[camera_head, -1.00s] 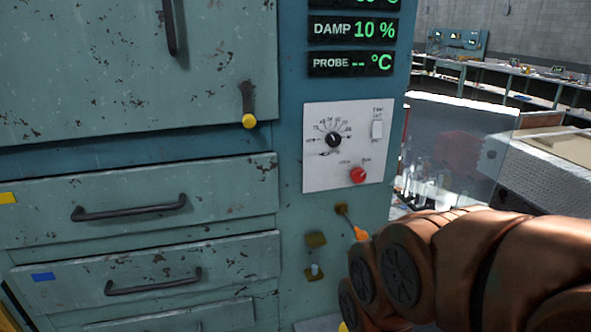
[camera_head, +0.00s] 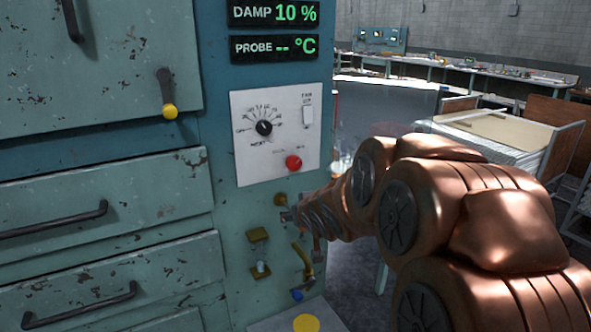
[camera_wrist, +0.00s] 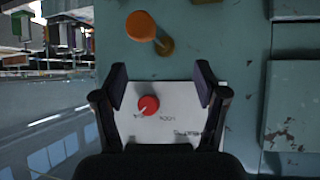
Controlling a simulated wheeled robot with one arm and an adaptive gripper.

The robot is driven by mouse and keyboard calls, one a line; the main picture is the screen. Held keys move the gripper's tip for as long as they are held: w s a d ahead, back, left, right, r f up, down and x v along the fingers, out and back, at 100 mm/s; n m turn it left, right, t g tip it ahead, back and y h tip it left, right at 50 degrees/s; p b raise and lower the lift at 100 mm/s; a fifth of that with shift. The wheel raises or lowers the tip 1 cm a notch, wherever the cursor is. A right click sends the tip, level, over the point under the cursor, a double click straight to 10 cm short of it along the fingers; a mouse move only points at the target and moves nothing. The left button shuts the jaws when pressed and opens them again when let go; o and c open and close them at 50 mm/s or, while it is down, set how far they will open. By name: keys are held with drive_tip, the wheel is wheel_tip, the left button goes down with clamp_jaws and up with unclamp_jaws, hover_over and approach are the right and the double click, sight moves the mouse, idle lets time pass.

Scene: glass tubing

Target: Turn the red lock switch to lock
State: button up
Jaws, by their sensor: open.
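The red lock switch (camera_head: 293,162) is a round red knob low on the white control panel (camera_head: 245,170). It also shows in the wrist view (camera_wrist: 148,105), where the panel appears upside down. Its white pointer line slants to the lower left there, toward the left label and away from the label reading LOCK. My gripper (camera_wrist: 161,68) is open and empty, its two dark fingers on either side of the switch in the picture, the switch nearer the left finger. I see no contact. In the head view my copper arm reaches in from the right, below the panel; the fingertips are not clear.
A black dial (camera_head: 264,128) and a white rocker switch (camera_head: 308,115) share the panel. An orange-ended lever (camera_wrist: 141,26) sticks out close by in the wrist view. Drawers with dark handles (camera_head: 55,220) are on the left. A worktable (camera_head: 515,130) stands behind my arm.

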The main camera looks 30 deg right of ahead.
sight(296, 164)
drive_tip(key=w+d+r+t+y+b, duration=0.2)
drive_tip(key=w+d+r+t, duration=0.4)
drive_tip(key=d+r+t, duration=0.15)
drive_tip(key=shift+w+d+f+p, duration=0.15)
drive_tip(key=shift+w+f, duration=0.1)
drive_tip(key=shift+w, duration=1.75)
drive_tip(key=shift+w+a+f+p, duration=0.1)
drive_tip(key=shift+w+f+p, duration=0.1)
drive_tip(key=shift+w, duration=1.75)
drive_tip(key=shift+c, duration=0.2)
drive_tip(key=c, duration=1.1)
